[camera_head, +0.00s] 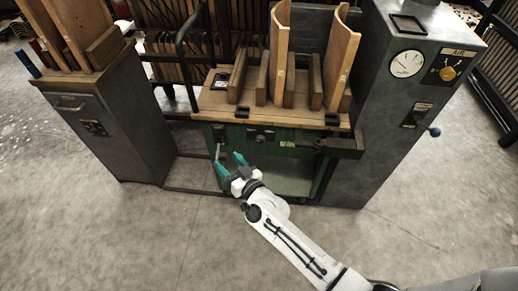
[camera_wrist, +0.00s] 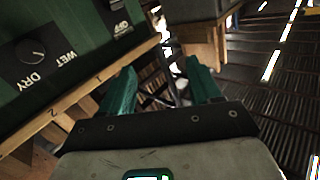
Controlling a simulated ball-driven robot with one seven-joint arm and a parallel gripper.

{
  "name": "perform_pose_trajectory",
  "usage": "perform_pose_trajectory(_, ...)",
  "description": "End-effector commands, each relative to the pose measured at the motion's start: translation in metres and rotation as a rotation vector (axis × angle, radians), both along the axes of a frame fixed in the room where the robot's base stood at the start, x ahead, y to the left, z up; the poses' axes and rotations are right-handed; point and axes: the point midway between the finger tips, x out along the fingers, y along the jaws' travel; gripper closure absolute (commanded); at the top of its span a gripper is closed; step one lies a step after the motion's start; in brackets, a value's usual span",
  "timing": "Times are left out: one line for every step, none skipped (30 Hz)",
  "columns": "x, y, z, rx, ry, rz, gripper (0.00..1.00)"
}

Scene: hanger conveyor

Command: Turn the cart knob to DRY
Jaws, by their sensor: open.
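The cart (camera_head: 285,148) is green with a wooden top, and its front face carries small dark controls. In the wrist view the cart knob (camera_wrist: 30,51) is dark and round on the green panel at the upper left, with the words WET and DRY beside it. I cannot tell for sure which mark it points to. My gripper (camera_head: 228,154) is open and empty in front of the cart's left front. In the wrist view my gripper (camera_wrist: 161,72) has its teal fingers apart, right of the knob and not touching it.
Wooden boards (camera_head: 279,50) stand upright on the cart top. A grey cabinet (camera_head: 130,135) stands at left. The floor in front is clear.

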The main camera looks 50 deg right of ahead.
Motion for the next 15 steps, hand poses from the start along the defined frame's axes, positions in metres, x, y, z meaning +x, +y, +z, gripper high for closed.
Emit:
perform_pose_trajectory(0.004, -0.01, -0.011, 0.01, -0.031, -0.078, 0.37)
perform_pose_trajectory(0.004, -0.018, -0.016, 0.012, -0.048, -0.134, 0.37)
perform_pose_trajectory(0.003, -0.028, -0.022, 0.016, -0.067, -0.21, 0.37)
perform_pose_trajectory(0.001, -0.035, -0.027, 0.017, -0.076, -0.266, 0.37)
perform_pose_trajectory(-0.002, -0.043, -0.033, 0.019, -0.083, -0.323, 0.37)
perform_pose_trajectory(-0.006, -0.051, -0.041, 0.02, -0.087, -0.394, 0.37)
perform_pose_trajectory(-0.01, -0.056, -0.047, 0.02, -0.086, -0.445, 0.37)
perform_pose_trajectory(-0.014, -0.062, -0.052, 0.02, -0.085, -0.494, 0.37)
perform_pose_trajectory(-0.019, -0.067, -0.059, 0.02, -0.08, -0.552, 0.37)
perform_pose_trajectory(-0.023, -0.07, -0.063, 0.017, -0.075, -0.59, 0.37)
perform_pose_trajectory(-0.027, -0.073, -0.067, 0.017, -0.071, -0.625, 0.37)
perform_pose_trajectory(-0.032, -0.076, -0.072, 0.014, -0.064, -0.664, 0.37)
perform_pose_trajectory(-0.035, -0.078, -0.074, 0.013, -0.06, -0.688, 0.37)
perform_pose_trajectory(-0.037, -0.08, -0.076, 0.011, -0.057, -0.706, 0.37)
perform_pose_trajectory(-0.04, -0.081, -0.079, 0.01, -0.051, -0.725, 0.37)
